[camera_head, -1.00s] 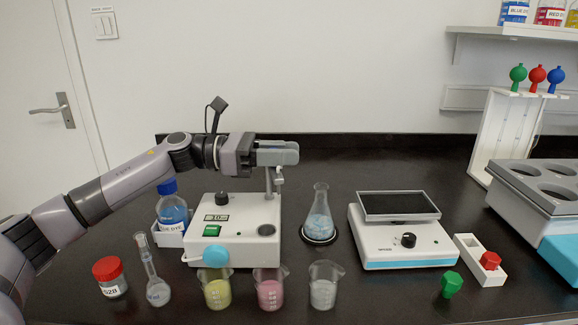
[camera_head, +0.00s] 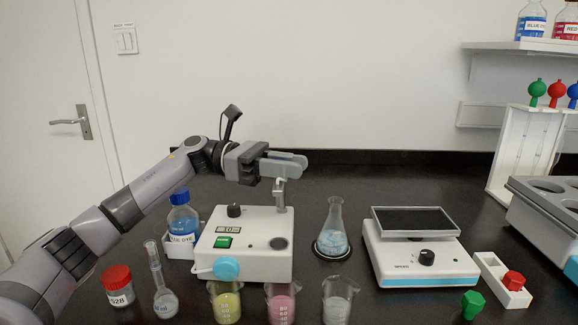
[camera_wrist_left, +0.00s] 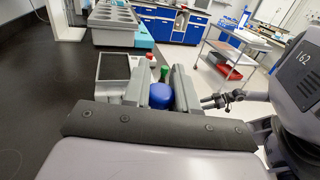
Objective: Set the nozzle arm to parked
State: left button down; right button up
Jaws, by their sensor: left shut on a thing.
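The nozzle unit is a white box (camera_head: 252,263) with a green switch, a small display and a light blue knob on its front. A metal post (camera_head: 281,196) rises at its back right. My left gripper (camera_head: 287,164) is at the top of the post, its fingers level and pointing right. It is shut on the nozzle arm, which the fingers mostly hide in the head view. In the left wrist view a blue rounded piece (camera_wrist_left: 161,96) shows between the two fingers.
A blue dye bottle (camera_head: 182,222) stands left of the box. Several beakers, a flask (camera_head: 157,285) and a red-capped jar (camera_head: 118,286) stand in front. A conical flask (camera_head: 333,236) and a balance (camera_head: 418,262) are to the right. The counter behind is clear.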

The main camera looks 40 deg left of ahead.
pick_arm(q)
jog(key=c, duration=0.9)
grip_release()
jog(key=shift+a, duration=0.1)
jog(key=b+v, duration=0.1)
jog(key=v, duration=0.6)
jog(key=shift+s, duration=0.1)
